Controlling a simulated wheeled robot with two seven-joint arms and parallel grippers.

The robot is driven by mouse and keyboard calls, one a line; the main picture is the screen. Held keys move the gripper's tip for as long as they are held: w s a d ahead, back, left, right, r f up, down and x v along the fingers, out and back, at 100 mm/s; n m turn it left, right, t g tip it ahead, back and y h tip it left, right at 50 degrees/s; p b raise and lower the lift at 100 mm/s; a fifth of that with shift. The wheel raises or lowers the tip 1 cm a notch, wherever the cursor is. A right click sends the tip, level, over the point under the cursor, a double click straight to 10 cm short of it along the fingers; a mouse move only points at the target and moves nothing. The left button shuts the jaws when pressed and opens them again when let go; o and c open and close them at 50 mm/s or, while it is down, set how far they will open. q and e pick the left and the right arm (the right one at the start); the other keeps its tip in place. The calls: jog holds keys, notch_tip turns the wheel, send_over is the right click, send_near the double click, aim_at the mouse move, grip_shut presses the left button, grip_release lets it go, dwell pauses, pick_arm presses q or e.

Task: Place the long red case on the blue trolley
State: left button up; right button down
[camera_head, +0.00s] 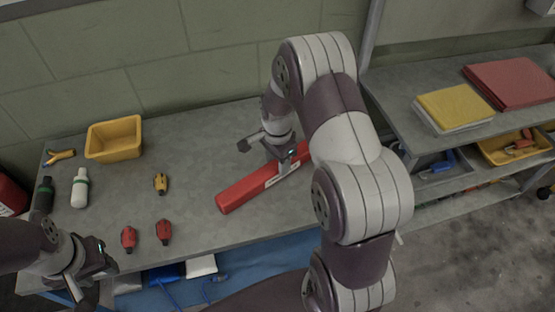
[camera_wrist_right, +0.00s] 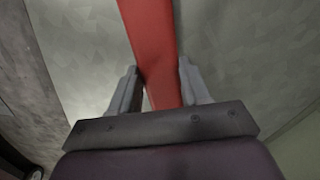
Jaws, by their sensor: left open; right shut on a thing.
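The long red case (camera_head: 245,190) lies slantwise on the grey workbench, with a pale label on its side. My right gripper (camera_head: 284,163) is shut on it near its middle, and my right arm hides part of its far end. In the right wrist view the red case (camera_wrist_right: 155,45) runs between the two fingers of the right gripper (camera_wrist_right: 160,88). My left gripper (camera_head: 90,280) is open and empty at the bench's front left corner, apart from the case. I cannot clearly identify a blue trolley; a blue surface (camera_head: 265,262) shows low in front of the bench.
The bench (camera_head: 205,150) also holds a yellow bin (camera_head: 114,139), a white bottle (camera_head: 80,188), a dark bottle (camera_head: 43,194), and small red and yellow tools (camera_head: 160,183). A shelved grey unit (camera_head: 400,90) with yellow and red folders (camera_head: 511,83) stands at the right.

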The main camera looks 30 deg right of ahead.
aim_at(277, 164)
jog(key=c, duration=0.5)
grip_release()
jog(key=shift+f, duration=0.1)
notch_tip(277, 164, up, 12)
jog(key=shift+s+a+r+n+t+p, duration=0.15)
jog(key=shift+s+a+n+t+p, duration=0.15)
jog(key=shift+s+a+n, duration=1.65)
jog(key=shift+s+a+r+n+t+p, duration=0.25)
jog(key=shift+s+a+n, duration=0.75)
jog(key=shift+s+n, duration=1.95)
jog(key=shift+s+a+r+n+t+p, duration=0.15)
jog(key=shift+s+a+n+p, duration=0.3)
jog(key=shift+s+a+n, duration=1.95)
